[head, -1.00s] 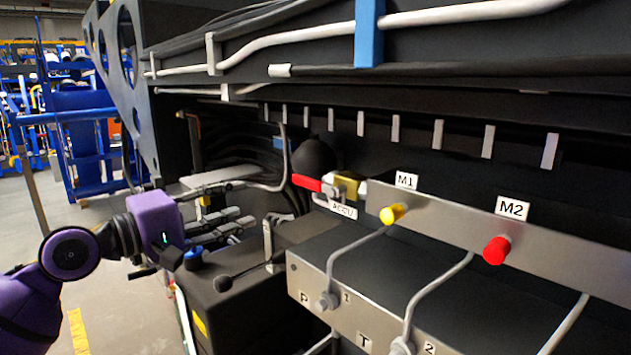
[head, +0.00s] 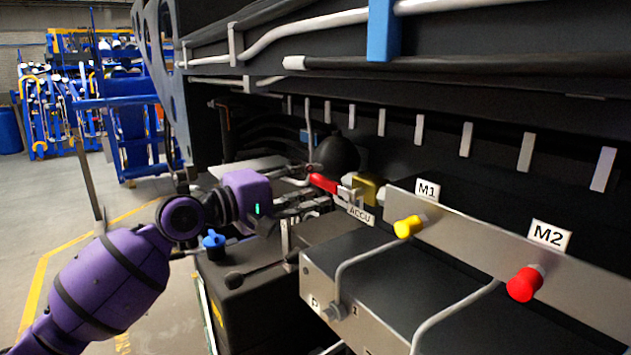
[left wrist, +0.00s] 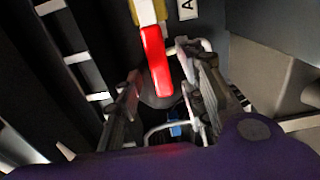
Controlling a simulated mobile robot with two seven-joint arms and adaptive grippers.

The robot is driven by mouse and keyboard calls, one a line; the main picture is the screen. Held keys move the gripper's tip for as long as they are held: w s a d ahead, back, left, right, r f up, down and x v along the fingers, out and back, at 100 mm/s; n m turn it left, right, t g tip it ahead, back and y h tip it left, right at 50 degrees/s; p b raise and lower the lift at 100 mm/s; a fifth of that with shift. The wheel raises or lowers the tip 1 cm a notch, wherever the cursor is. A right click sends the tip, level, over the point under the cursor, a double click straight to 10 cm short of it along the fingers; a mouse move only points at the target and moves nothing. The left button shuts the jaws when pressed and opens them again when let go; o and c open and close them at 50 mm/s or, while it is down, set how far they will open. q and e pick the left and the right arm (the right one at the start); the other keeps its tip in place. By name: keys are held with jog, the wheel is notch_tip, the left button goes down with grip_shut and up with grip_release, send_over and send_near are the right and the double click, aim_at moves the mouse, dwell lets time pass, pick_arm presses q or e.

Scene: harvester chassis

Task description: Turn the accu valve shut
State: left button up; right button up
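The accu valve has a yellow body (head: 367,190) and a red lever handle (head: 323,183) that points left from it, above the ACCU label (head: 361,215). In the left wrist view the yellow body (left wrist: 147,12) is at the top and the red handle (left wrist: 156,62) hangs down from it. My left gripper (head: 312,198) is close to the handle's free end. In the left wrist view its fingers (left wrist: 160,62) are spread apart, with the handle showing in the gap between them. Contact cannot be made out. My right gripper is not in view.
A yellow M1 knob (head: 408,227) and a red M2 knob (head: 524,284) stand on the metal bar to the right. A black round vessel (head: 338,155) sits behind the handle.

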pick_arm(q)
jog(key=shift+w+d, duration=0.45)
jog(key=shift+d, duration=0.15)
grip_shut()
